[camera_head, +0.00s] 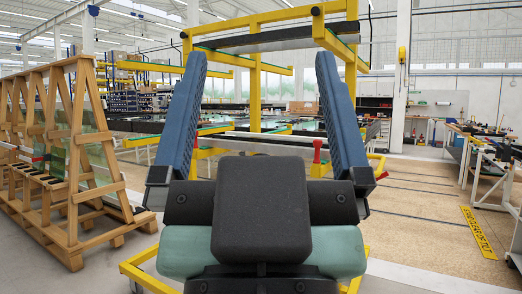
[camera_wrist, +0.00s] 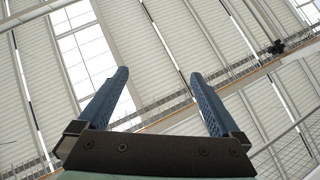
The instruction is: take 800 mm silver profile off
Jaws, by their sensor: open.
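My gripper (camera_head: 261,58) is open, with two blue ribbed fingers pointing up and away and nothing between them. It also shows open and empty in the wrist view (camera_wrist: 159,73). A yellow rack (camera_head: 254,88) stands ahead, seen between and behind the fingers. A long dark grey bar (camera_head: 272,39) lies across its upper arms, apart from the fingers. Lighter grey lengths (camera_head: 262,137) lie lower down behind the gripper. I cannot tell which of these, if any, is the 800 mm silver profile. My gripper body hides the lower middle of the head view.
Wooden A-frame racks (camera_head: 75,150) with glass sheets stand at left. Workbenches (camera_head: 490,150) are at right, with a yellow warning strip (camera_head: 478,231) on the floor. The floor (camera_head: 425,215) right of my gripper is largely clear.

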